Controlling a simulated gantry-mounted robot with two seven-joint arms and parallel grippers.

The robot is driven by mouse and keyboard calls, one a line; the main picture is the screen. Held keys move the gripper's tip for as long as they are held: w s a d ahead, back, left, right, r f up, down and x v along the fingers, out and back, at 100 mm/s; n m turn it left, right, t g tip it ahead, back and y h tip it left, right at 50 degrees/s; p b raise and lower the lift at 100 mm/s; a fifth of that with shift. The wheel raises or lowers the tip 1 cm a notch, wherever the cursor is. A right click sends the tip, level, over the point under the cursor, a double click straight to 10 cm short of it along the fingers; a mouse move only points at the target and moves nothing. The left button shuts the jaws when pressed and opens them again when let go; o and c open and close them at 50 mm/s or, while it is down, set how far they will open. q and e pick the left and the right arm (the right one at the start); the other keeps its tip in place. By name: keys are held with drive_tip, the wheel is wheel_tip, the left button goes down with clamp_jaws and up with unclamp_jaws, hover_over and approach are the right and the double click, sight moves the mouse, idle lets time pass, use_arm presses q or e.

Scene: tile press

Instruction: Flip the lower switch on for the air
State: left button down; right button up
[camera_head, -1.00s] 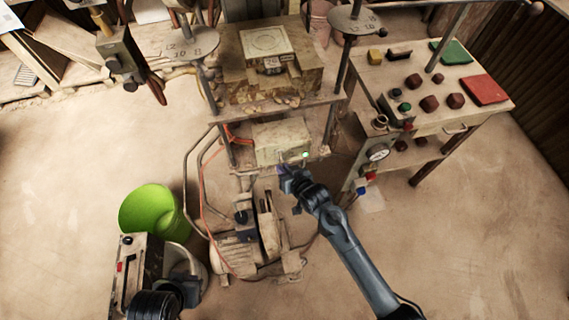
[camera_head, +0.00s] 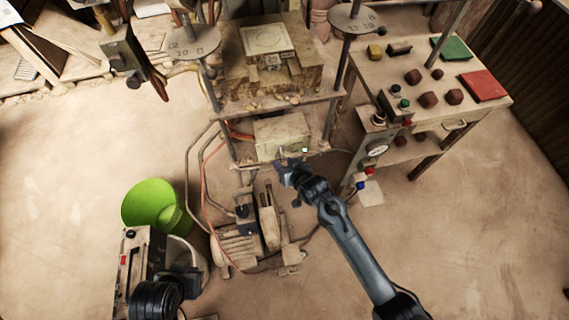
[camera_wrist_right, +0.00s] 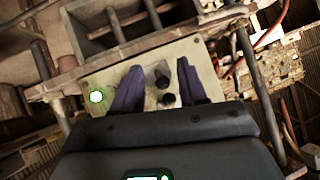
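A pale switch box (camera_head: 280,132) sits on the press's lower shelf, with a lit green lamp (camera_head: 305,150) at its front right. My right gripper (camera_head: 286,167) is at the front of this box. In the right wrist view, two dark switches (camera_wrist_right: 162,82) stand one above the other on the panel (camera_wrist_right: 205,72). The open purple fingers of my right gripper (camera_wrist_right: 160,88) are on either side of them. The wrist view looks turned over, with the lamp (camera_wrist_right: 96,96) on the left. I cannot tell whether a finger touches a switch. My left gripper's fingers do not show.
The press posts and upper shelf (camera_head: 295,101) surround the box. A motor unit (camera_head: 238,245) and hoses are below it.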

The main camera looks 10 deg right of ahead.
drive_tip(key=p+v, duration=0.2)
drive_tip(key=v, duration=0.9)
idle(0.3)
